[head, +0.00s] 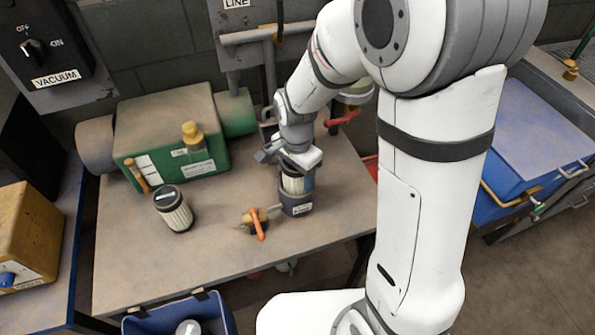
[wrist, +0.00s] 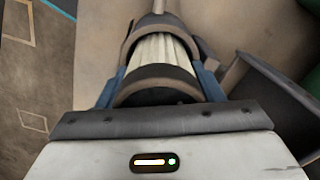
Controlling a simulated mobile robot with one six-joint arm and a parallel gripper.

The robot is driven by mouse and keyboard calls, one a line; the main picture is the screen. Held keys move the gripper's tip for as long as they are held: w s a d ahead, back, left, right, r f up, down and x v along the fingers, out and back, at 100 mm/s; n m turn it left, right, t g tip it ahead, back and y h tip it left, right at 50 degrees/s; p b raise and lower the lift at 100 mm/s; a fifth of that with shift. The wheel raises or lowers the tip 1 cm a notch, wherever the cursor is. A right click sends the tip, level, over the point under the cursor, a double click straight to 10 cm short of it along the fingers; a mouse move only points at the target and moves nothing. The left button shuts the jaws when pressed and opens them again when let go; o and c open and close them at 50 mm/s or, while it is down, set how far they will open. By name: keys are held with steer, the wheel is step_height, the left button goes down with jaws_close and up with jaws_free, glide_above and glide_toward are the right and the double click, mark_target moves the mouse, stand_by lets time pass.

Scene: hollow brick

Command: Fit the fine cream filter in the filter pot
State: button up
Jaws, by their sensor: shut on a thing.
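My gripper (head: 291,163) is shut on a cream pleated filter (head: 292,184) with a dark end cap. In the wrist view the filter's pleats (wrist: 161,52) show between dark rings, with a blue finger on each side. The filter pot (head: 298,204), dark grey-blue with a white label, stands on the bench directly below my gripper. The filter's lower end appears to be inside the pot's mouth; how deep it sits is hidden. Another pleated filter (head: 174,212) with a dark cap stands on the bench to the left, apart from the pot.
A valve with an orange handle (head: 259,224) sits just left of the pot. A green pump (head: 172,130) stands at the back of the bench (head: 130,255). A blue bin (head: 215,306) is below the front edge. Bare bench lies front left.

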steer(key=shift+f, duration=0.3)
steer(key=o, duration=1.2)
steer(key=shift+r, duration=0.15)
step_height(320, 180, up, 8)
steer(key=shift+f, duration=0.15)
steer(key=s+d+r+n+t, duration=0.1)
steer(key=s+d+r+n, duration=0.1)
steer(key=s+d+n, duration=0.1)
steer(key=s+d+r+n+t, duration=0.1)
steer(key=s+d+r+n, duration=0.1)
steer(key=s+d, duration=0.3)
steer(key=s+d+r+n, duration=0.3)
steer(key=s+d+n, duration=0.1)
steer(key=shift+s+d+n+t, duration=0.25)
steer(key=shift+n+t, duration=0.05)
steer(key=shift+t, duration=0.1)
